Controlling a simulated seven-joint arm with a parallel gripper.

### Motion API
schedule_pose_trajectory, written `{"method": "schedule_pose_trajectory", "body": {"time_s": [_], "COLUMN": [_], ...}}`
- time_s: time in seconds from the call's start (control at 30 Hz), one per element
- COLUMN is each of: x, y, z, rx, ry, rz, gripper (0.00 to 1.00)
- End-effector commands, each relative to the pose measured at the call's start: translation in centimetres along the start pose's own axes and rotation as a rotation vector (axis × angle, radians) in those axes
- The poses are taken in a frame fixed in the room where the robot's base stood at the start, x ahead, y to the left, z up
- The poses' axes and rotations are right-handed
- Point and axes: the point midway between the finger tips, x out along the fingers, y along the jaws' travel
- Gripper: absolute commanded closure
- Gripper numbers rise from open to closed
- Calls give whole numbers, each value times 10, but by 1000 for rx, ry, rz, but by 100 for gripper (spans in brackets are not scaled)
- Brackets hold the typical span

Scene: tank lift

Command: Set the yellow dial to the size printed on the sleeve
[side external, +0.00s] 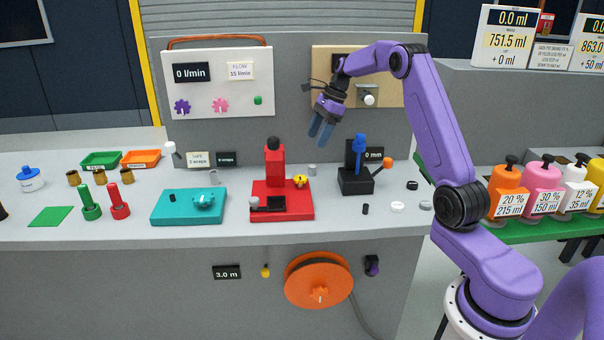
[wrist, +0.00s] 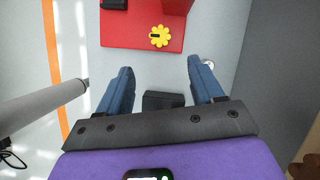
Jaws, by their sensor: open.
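The yellow dial (side external: 300,181) is a small knob on the right part of the red device's base (side external: 262,212). In the wrist view the yellow dial (wrist: 160,36) looks flower-shaped with a dark slot, near the edge of the red base (wrist: 125,30). In the wrist view my gripper (wrist: 160,75) is open and empty, with the dial beyond the fingertips. A small grey cylinder (side external: 312,170) stands behind the dial; I cannot tell whether it is the sleeve, and no print is readable.
A black device with a blue top (side external: 360,143) and an orange knob stands right of the red device. A teal device (side external: 170,210) stands to the left. A back panel (side external: 222,95) carries dials and a 0 l/min display. Small rings (side external: 397,207) lie at the right.

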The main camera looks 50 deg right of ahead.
Motion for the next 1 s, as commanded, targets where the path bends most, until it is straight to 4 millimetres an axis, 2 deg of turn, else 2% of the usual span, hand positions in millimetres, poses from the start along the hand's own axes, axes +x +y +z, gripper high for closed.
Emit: {"method": "schedule_pose_trajectory", "body": {"time_s": [0.03, 0.4, 0.6, 0.8, 1.0], "x": [11, 81, 113, 131, 135], "y": [1, 2, 1, 1, 0], "z": [0, 0, 0, 0, 0], "rx": [0, 0, -1, -1, -1], "ry": [0, 1, 0, 1, 1], "rz": [6, 5, 4, 2, 0], "gripper": [33, 33, 33, 33, 33]}}
